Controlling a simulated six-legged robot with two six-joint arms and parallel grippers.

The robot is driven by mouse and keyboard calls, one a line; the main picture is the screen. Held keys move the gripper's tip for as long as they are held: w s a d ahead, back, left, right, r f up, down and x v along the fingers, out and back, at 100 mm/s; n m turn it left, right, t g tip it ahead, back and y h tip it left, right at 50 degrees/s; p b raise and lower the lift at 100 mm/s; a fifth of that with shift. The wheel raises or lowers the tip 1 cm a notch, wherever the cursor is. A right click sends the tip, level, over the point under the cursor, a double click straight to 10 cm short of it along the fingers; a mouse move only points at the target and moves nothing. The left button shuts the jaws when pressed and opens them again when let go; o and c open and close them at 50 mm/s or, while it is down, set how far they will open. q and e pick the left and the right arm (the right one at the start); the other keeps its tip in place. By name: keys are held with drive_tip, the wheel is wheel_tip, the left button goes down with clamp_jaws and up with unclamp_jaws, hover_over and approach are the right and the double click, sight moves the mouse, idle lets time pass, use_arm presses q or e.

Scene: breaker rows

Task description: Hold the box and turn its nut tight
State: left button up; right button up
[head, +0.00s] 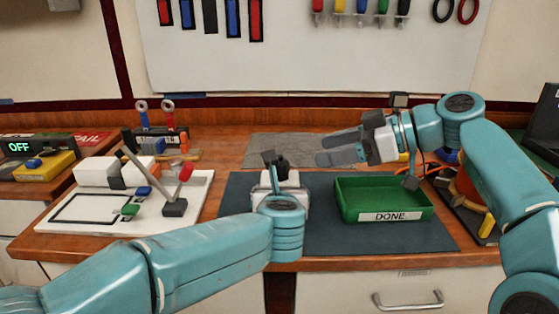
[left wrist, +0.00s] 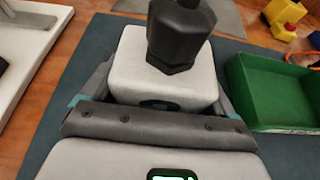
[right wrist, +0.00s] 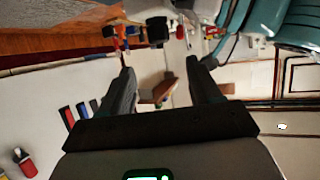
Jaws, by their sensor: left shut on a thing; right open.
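The white box (left wrist: 150,80) sits between the fingers of my left gripper (head: 279,184), which is shut on it over the dark mat. I cannot tell whether the box touches the mat. The black nut (left wrist: 181,35) stands upright on top of the box; it also shows in the head view (head: 281,162). How tight the nut is cannot be seen. My right gripper (head: 320,149) is open and empty, to the right of the nut and a little higher, with its fingers pointing left. In the right wrist view nothing is between its fingers.
A green tray (head: 385,217) marked DONE stands on the dark mat (head: 330,240) at the right. A white board (head: 185,210) with a lever and blocks lies at the left. A grey mat (head: 290,142) lies behind. Screwdrivers and other tools hang on the wall panel (head: 300,60).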

sight(281, 161)
drive_tip(key=x, duration=1.1)
drive_tip(key=shift+w+f, duration=0.1)
drive_tip(key=shift+f, duration=0.05)
drive_tip(key=c, duration=1)
